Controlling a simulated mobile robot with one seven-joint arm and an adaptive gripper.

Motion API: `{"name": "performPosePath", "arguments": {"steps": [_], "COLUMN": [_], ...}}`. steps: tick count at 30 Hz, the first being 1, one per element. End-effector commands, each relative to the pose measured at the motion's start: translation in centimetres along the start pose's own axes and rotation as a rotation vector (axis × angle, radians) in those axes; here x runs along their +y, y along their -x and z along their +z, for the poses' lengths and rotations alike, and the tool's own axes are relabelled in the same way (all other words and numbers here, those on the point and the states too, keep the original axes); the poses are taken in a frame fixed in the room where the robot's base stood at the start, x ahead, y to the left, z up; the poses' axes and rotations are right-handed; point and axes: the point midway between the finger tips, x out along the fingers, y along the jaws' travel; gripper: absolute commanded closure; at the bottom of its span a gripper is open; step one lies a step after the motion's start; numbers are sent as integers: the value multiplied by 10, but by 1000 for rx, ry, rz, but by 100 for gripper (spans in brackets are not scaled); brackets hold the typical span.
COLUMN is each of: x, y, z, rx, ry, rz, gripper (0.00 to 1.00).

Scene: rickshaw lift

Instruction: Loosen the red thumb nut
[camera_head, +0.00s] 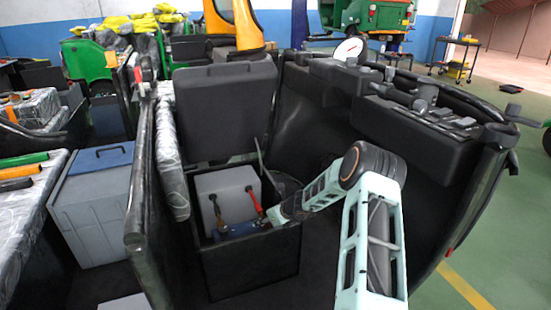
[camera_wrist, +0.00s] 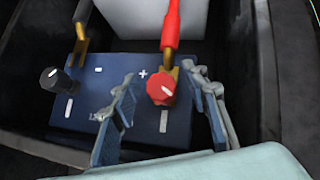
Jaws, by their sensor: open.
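The red thumb nut (camera_wrist: 160,91) has a white mark on its top. It sits at the plus sign on a blue battery (camera_wrist: 75,112), by the brass end of a red cable (camera_wrist: 171,25). My gripper (camera_wrist: 158,75) is open, with one finger left of the nut and one right; neither visibly touches it. I cannot tell how deep the fingertips reach. In the head view, my gripper is low in the black box (camera_head: 250,265) near the blue battery (camera_head: 230,231), and the nut cannot be made out.
A black knob (camera_wrist: 48,77) stands at the battery's minus side, near another brass cable end (camera_wrist: 80,42). A grey block (camera_head: 228,192) fills the back of the box. The box walls surround the battery closely. A raised black seat (camera_head: 222,110) stands behind.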

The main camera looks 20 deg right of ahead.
Motion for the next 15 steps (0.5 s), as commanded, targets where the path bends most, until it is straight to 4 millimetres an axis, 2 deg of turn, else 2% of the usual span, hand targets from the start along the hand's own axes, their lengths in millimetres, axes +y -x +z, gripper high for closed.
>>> {"name": "performPosePath", "arguments": {"steps": [1, 11, 15], "x": [0, 0, 0], "y": [-4, -4, 28], "z": [-5, -4, 1], "rx": [0, -2, -1], "ry": [-11, -68, -69], "rz": [-10, -69, -72], "gripper": [59, 59, 59]}}
